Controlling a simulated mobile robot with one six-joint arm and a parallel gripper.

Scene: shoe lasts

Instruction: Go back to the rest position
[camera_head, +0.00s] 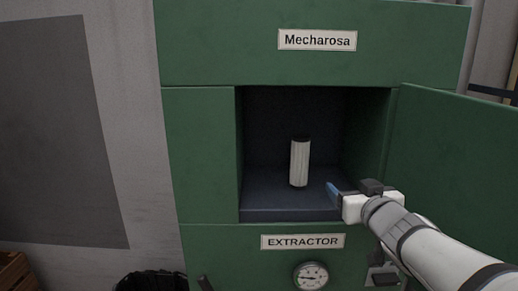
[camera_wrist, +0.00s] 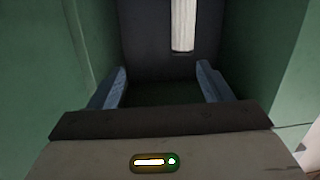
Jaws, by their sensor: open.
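My gripper (camera_head: 333,190) is at the front opening of the green extractor cabinet, at the lower right of its dark chamber. In the wrist view my gripper (camera_wrist: 163,85) shows its two blue-grey fingers wide apart, with nothing between them. A white ribbed cylinder (camera_head: 299,163) with a dark top stands upright on the chamber floor. The cylinder also shows in the wrist view (camera_wrist: 183,25), beyond the fingers and apart from them; its top is cut off there.
The extractor cabinet (camera_head: 205,150) has its green door (camera_head: 455,160) swung open on the right, close to my arm. A gauge (camera_head: 311,275) sits below the opening. A wooden crate (camera_head: 14,272) and a black object (camera_head: 150,282) are at the lower left.

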